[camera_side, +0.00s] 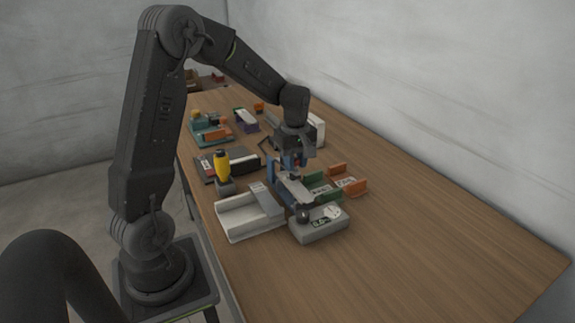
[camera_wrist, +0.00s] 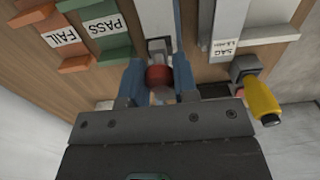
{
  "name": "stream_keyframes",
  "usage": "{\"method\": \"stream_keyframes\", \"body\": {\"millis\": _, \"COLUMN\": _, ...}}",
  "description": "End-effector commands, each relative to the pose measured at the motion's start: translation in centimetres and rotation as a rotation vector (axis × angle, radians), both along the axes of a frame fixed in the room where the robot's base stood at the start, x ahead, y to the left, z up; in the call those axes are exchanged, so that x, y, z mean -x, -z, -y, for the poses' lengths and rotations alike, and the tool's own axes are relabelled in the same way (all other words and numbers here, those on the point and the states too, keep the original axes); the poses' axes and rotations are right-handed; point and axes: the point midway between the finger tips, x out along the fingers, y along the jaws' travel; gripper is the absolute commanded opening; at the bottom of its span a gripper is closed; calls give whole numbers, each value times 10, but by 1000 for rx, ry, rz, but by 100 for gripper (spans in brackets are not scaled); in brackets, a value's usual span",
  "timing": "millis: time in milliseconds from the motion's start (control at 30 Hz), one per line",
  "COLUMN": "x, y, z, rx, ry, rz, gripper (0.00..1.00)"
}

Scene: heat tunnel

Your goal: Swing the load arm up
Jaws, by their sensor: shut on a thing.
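The load arm (camera_side: 294,189) is a pale grey bar in the side view. It runs from my gripper to the grey base unit (camera_side: 320,228), which has a round dial and a dark round part on top. In the wrist view the bar (camera_wrist: 157,18) leads to a red ball knob (camera_wrist: 158,75). My gripper (camera_wrist: 158,83) has its blue fingers shut on the knob, one on each side. In the side view my gripper (camera_side: 288,167) hangs above the table, and its fingers partly hide the knob. I cannot tell the bar's exact tilt.
Green PASS (camera_side: 316,184) and orange FAIL (camera_side: 346,181) trays stand close behind the bar. A white tray (camera_side: 233,228) lies left of the base unit. A yellow-handled tool (camera_side: 222,164) stands in a grey holder. The table's right side is clear.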

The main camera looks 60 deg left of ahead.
Motion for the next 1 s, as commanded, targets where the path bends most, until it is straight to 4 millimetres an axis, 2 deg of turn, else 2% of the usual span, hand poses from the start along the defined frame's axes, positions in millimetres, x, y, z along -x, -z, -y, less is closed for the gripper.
{"method": "stream_keyframes", "body": {"millis": 133, "x": -1, "y": -10, "z": -7, "rx": -7, "ry": -2, "rz": 5, "gripper": 0}}
{"method": "stream_keyframes", "body": {"millis": 1000, "x": -1, "y": -34, "z": -33, "rx": -12, "ry": -4, "rz": 9, "gripper": 0}}
